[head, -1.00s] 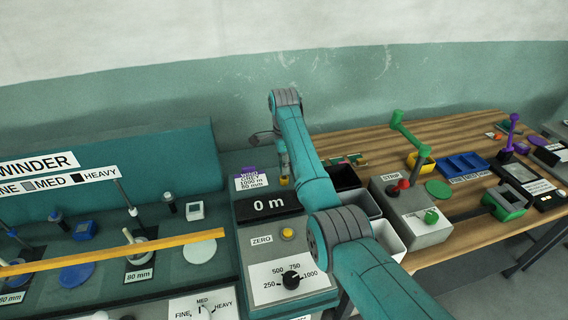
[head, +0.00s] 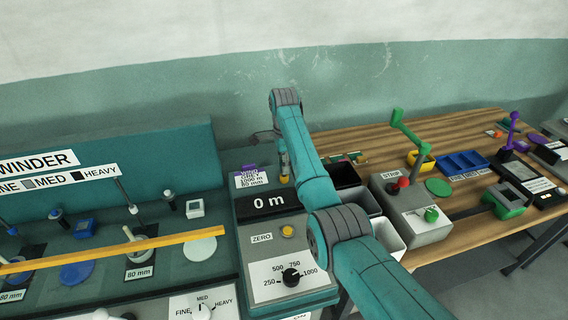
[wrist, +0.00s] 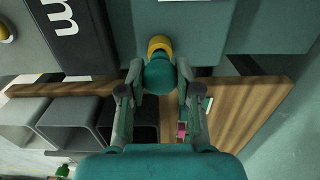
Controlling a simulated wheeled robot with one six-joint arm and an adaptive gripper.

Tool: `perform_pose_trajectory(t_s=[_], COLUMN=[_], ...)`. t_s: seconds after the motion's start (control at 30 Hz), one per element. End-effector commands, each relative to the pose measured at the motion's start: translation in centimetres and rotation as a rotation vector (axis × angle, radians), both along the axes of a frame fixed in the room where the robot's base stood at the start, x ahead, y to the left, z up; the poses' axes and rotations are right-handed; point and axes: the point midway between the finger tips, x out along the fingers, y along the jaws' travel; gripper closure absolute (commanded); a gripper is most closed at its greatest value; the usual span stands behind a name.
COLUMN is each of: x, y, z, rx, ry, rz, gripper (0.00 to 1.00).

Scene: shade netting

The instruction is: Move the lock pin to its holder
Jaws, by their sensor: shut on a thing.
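My gripper (wrist: 151,94) is shut on the lock pin (wrist: 160,72), which shows as a rounded teal knob between the fingertips in the wrist view. A yellow collar (wrist: 159,45) shows just beyond the knob, against the teal panel. I cannot tell whether the collar is part of the pin or a seat around it. In the head view my gripper (head: 284,165) is small and partly hidden by my arm, at the panel's back right corner, with a bit of yellow below it. I cannot make out which thing is the holder.
The panel carries a black "0 m" display (head: 269,203) and a white card (head: 253,181). To the right are open bins (head: 387,237), a grey STRIP unit (head: 424,228) with a green crank, and a blue tray (head: 463,165) on the wooden bench. An orange bar (head: 120,250) crosses the winder at left.

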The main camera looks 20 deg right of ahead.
Motion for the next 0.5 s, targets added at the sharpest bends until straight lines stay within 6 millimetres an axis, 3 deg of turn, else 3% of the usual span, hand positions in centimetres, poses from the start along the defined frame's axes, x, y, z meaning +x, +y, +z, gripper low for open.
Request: perform_pose_trajectory(t_s=[0.5], x=[0.0], y=[0.0], z=[-1.2], rx=[0.0], ry=[0.001], rz=[0.0], gripper=[1.0])
